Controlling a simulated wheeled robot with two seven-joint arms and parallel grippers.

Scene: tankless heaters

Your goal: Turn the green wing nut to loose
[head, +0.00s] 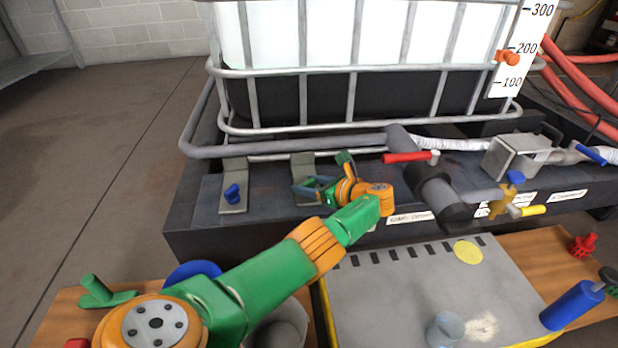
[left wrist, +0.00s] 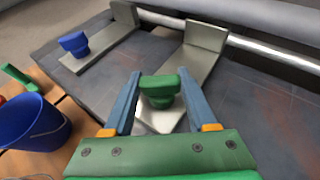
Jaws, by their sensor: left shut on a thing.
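The green wing nut (left wrist: 161,88) sits on a grey L-shaped bracket (left wrist: 204,50) on the dark platform. In the left wrist view it is between the two blue fingers of my left gripper (left wrist: 160,92). The gripper is shut on it, one finger on each side. In the head view my left gripper (head: 308,188) is at the same bracket (head: 303,163), and its fingers and wrist largely hide the nut. My right gripper is not in view.
A blue wing nut (head: 232,193) sits on another bracket (head: 234,170) to the left. A red-handled valve (head: 408,157) and dark pipe stand close to the right. A caged tank (head: 330,95) is behind. A blue bucket (left wrist: 38,125) shows at the left wrist view's left.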

